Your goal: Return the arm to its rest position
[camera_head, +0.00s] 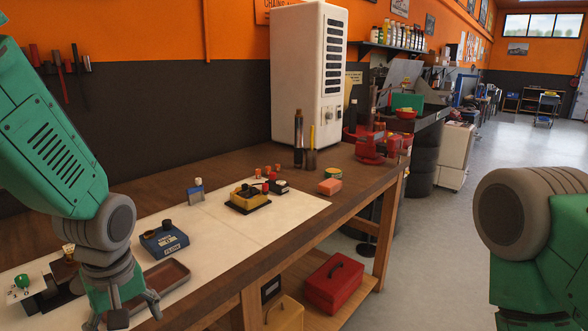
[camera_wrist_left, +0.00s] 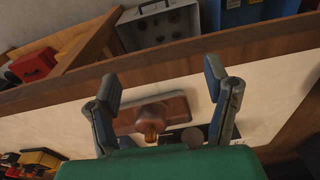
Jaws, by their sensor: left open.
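My left arm comes in from the left in the head view, its elbow bent and forearm hanging down. My left gripper (camera_head: 122,316) points down over the near edge of the workbench, beside a shallow brown tray (camera_head: 172,279). In the left wrist view my left gripper (camera_wrist_left: 162,82) has its two fingers wide apart with nothing between the tips. Beyond them lie the brown tray (camera_wrist_left: 178,108) and a round brown knob-like piece (camera_wrist_left: 152,117). Of my right arm only a green and grey link shows at the right edge; its gripper is out of view.
The wooden workbench (camera_head: 358,180) carries a pale mat (camera_head: 218,226). On it stand a blue box (camera_head: 164,240), a yellow-black device (camera_head: 248,198) and a switch box (camera_head: 24,289). A red toolbox (camera_head: 334,283) sits on the lower shelf.

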